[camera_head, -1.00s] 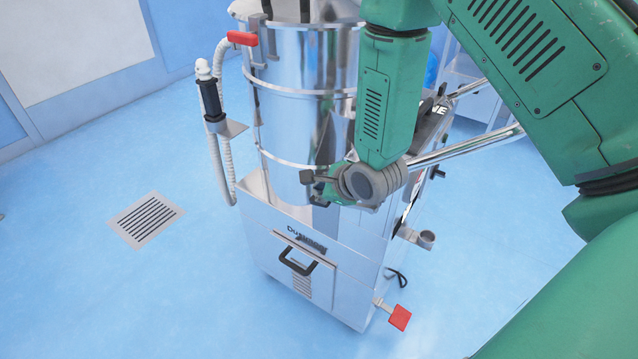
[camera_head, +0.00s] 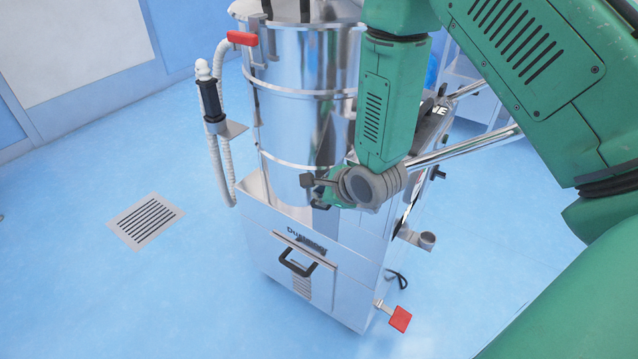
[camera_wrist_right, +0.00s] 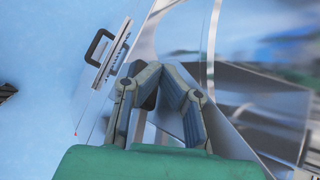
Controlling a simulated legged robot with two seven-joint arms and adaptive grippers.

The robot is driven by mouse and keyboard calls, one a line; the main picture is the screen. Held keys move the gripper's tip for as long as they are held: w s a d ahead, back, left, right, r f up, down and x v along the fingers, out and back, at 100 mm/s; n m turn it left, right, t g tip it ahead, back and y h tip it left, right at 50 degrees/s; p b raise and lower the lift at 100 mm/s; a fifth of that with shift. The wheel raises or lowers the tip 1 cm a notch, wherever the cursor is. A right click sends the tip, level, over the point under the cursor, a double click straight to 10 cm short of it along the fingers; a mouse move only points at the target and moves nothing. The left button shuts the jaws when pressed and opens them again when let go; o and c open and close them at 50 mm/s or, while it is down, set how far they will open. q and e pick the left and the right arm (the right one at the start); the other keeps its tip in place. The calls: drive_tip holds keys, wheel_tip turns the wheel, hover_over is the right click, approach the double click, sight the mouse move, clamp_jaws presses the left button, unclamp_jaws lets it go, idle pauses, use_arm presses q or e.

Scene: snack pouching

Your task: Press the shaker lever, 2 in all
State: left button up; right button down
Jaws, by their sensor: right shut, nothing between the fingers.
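The steel dust-collector machine (camera_head: 275,235) stands in the middle of the head view, a drum over a boxy base. A red pedal-like lever (camera_head: 400,318) juts from its lower right side, and a red handle (camera_head: 241,38) sits at the drum's upper left. I cannot tell which one is the shaker lever. My right gripper (camera_head: 322,197) is in front of the lower drum, partly hidden by its wrist, well above the red pedal. In the right wrist view the gripper (camera_wrist_right: 166,68) is shut and empty, its fingertips together near shiny metal. The left gripper is out of view.
A white hose with a black grip (camera_head: 211,100) hangs left of the drum. A black drawer handle (camera_head: 298,262) is on the base front; it also shows in the wrist view (camera_wrist_right: 98,45). A metal push bar (camera_head: 465,150) sticks out right. Blue floor with a drain (camera_head: 146,220) is open left.

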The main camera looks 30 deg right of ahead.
drive_tip(key=shift+r, duration=0.1)
drive_tip(key=shift+d+r+p, duration=0.15)
drive_tip(key=shift+r+p, duration=1.9)
drive_tip(key=shift+r, duration=0.05)
drive_tip(key=shift+d+r+p, duration=0.15)
drive_tip(key=shift+r+p, duration=0.55)
drive_tip(key=shift+r, duration=0.15)
wheel_tip(320, 180, up, 5)
drive_tip(key=p, duration=0.4)
drive_tip(key=shift+s+f, duration=0.1)
drive_tip(key=shift+f, duration=0.15)
